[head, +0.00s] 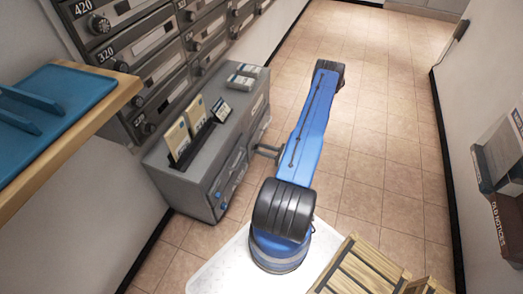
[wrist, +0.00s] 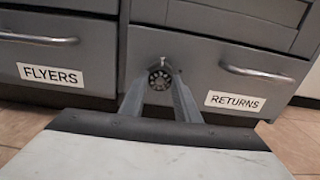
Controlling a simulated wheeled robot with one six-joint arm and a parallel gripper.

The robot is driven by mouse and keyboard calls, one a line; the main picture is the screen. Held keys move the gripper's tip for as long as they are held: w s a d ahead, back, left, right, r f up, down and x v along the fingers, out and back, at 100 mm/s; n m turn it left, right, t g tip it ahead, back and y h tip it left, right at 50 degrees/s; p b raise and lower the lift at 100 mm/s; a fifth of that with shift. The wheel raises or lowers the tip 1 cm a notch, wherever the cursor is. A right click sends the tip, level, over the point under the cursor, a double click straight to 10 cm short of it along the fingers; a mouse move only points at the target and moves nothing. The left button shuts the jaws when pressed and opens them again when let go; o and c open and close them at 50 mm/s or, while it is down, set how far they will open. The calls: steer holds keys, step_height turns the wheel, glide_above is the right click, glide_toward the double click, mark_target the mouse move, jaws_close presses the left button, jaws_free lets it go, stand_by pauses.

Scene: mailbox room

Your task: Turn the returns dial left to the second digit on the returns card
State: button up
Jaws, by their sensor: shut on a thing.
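The returns dial (wrist: 161,75) is a small dark round knob with light marks on the grey cabinet front, left of the RETURNS label (wrist: 235,102) in the wrist view. My gripper (wrist: 160,92) has one finger on each side of the dial and is shut on it. In the head view my gripper (head: 267,150) reaches the cabinet's right-hand face; the dial cannot be made out there. A small upright card (head: 222,110) stands on the cabinet top. I cannot tell whether it is the returns card, and its print is too small to read.
The grey cabinet (head: 210,145) stands below numbered mailboxes (head: 150,60). A FLYERS drawer (wrist: 50,72) is left of the dial. Handles (wrist: 258,75) stick out nearby. A wooden shelf with a blue tray (head: 50,105) is at left. Tiled floor (head: 390,130) is free at right.

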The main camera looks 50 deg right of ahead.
steer(key=n, duration=1.2)
steer(key=shift+n, duration=0.3)
stand_by(0.3)
steer(key=o, duration=1)
steer(key=shift+o, duration=0.2)
steer(key=v, duration=1.7)
steer(key=shift+s, duration=0.25)
steer(key=shift+d+f, duration=0.1)
steer(key=v, duration=1.1)
steer(key=shift+s, duration=0.4)
